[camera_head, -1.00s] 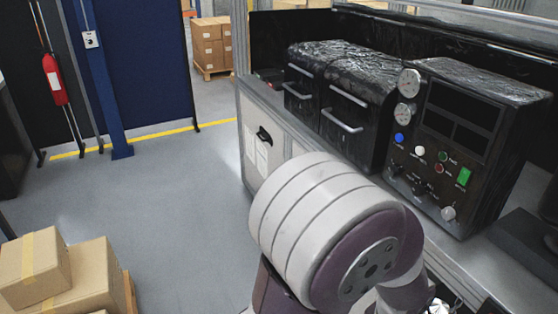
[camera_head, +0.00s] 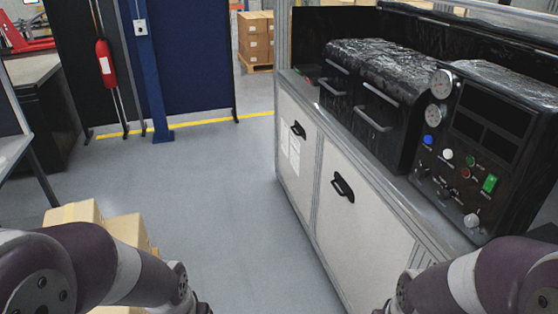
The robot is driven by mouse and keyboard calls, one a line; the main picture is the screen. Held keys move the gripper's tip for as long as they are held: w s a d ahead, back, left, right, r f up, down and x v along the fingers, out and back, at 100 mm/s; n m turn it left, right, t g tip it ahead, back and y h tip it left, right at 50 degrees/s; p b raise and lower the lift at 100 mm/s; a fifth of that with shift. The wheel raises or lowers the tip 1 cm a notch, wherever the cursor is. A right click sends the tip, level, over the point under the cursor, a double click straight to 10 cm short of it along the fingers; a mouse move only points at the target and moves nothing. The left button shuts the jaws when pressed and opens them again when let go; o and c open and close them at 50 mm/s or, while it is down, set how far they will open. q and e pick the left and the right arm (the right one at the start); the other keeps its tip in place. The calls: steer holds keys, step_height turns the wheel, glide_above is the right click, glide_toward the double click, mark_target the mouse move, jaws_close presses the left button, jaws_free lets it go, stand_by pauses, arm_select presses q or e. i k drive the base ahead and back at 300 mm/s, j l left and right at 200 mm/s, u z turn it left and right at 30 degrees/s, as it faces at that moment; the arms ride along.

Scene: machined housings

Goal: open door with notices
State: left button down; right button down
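The door with notices (camera_head: 294,165) is the far cabinet door on the right, with white paper sheets (camera_head: 290,150) on its pale panel. It has a black handle (camera_head: 298,129) near its upper part and looks shut. A second pale door (camera_head: 362,215) without notices stands beside it, nearer to me, with its own black handle (camera_head: 342,187). My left arm shows at the bottom left and my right arm at the bottom right. Both grippers are outside the picture, below its lower edge.
Black machines (camera_head: 375,95) and a control box (camera_head: 485,140) with gauges stand on the cabinet top. Cardboard boxes (camera_head: 75,213) lie at the left front, partly behind my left arm. The grey floor (camera_head: 225,190) before the doors is clear.

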mark_target(291, 154)
steer(key=i+j+u, duration=0.2)
steer(key=i, duration=1.1)
steer(key=i+j+u, duration=0.2)
steer(key=i, duration=1.1)
steer(key=i+j+z, duration=0.15)
steer(key=i+z, duration=0.2)
steer(key=i, duration=0.2)
steer(key=i+j+z, duration=0.3)
steer(key=i, duration=0.25)
steer(key=i+j+z, duration=0.35)
steer(key=i, duration=0.2)
